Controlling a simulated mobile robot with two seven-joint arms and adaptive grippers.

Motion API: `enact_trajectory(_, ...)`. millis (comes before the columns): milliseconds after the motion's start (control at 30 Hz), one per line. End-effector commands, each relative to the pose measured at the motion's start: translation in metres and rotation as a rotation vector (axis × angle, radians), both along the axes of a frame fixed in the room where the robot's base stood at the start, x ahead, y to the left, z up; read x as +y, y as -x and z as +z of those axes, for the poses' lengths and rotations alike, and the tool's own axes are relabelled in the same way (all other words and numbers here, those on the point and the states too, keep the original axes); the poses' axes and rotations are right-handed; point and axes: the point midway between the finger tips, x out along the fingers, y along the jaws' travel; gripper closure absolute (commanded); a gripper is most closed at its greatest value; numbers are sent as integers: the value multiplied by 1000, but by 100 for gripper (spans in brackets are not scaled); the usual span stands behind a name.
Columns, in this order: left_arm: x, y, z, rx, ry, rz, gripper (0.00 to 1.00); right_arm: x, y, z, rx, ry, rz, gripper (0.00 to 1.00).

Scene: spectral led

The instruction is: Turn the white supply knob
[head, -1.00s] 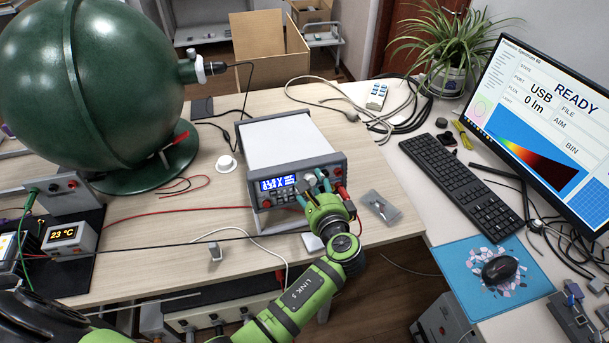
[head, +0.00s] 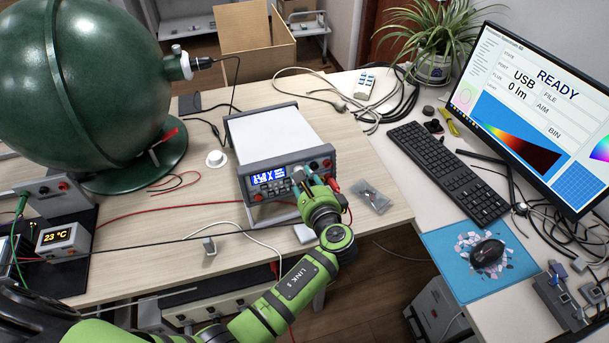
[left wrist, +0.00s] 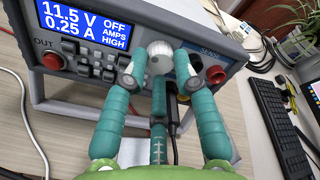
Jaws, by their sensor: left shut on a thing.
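The power supply (head: 272,135) stands on the wooden desk, its lit blue display on the front. In the left wrist view the display (left wrist: 78,25) reads 11.5 V, 0.25 A, OFF, AMPS HIGH. The white supply knob (left wrist: 160,49) is on the front panel, right of the display. My left gripper (head: 307,179) is at this panel. In the left wrist view its teal fingers (left wrist: 160,65) are closed around the knob from both sides, with a third finger below. The fingers hide much of the knob in the head view. My right gripper is not in view.
A red terminal (left wrist: 216,74) sits close right of the fingers, with a black cable below. A small clear bag (head: 371,198) lies right of the supply. A large green sphere (head: 85,85) stands at left. A white round piece (head: 216,159) lies between them.

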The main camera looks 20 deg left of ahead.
Motion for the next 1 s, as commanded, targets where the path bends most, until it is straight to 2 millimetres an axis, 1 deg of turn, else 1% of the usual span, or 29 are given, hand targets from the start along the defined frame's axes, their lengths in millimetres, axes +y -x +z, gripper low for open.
enact_trajectory(33,4,-2,3,-10,-5,6,100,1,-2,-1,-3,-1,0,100)
enact_trajectory(167,4,-2,4,-11,-5,7,100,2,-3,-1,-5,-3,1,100)
enact_trajectory(200,4,-2,4,-13,-5,7,59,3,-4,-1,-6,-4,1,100)
enact_trajectory(233,4,-2,4,-13,-5,8,48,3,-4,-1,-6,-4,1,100)
enact_trajectory(500,3,-2,2,-9,-2,4,48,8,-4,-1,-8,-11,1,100)
enact_trajectory(633,-1,2,2,-7,0,3,48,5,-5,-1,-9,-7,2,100)
enact_trajectory(733,-8,13,5,-6,1,4,48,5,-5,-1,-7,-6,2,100)
enact_trajectory(1000,-31,47,15,-7,0,5,48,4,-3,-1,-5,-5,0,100)
